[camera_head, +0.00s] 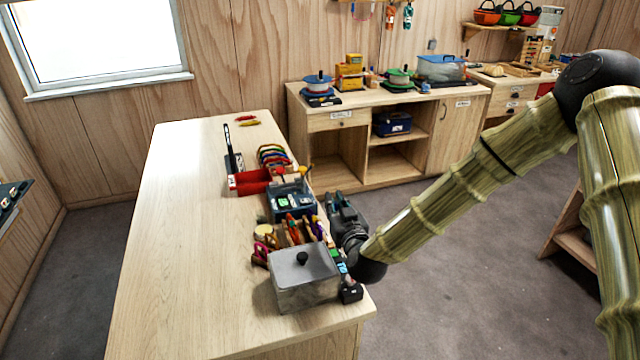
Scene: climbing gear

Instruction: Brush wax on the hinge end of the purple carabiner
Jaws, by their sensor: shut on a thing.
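My gripper (340,207) is at the right edge of the long wooden table, beside the blue-grey tray. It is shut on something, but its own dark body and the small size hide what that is. A purple thing (318,229), perhaps the purple carabiner, shows among a row of coloured items just left of my gripper. Its hinge end is too small to tell. I cannot make out a brush or the wax for certain. A small round tan-topped pot (263,231) stands left of the row.
A lidded grey box (304,278) stands at the table's near right corner. Beyond the row are the blue-grey tray (281,216), a red holder (252,182) and a rack of coloured carabiners (273,155). The table's left half (185,230) is clear.

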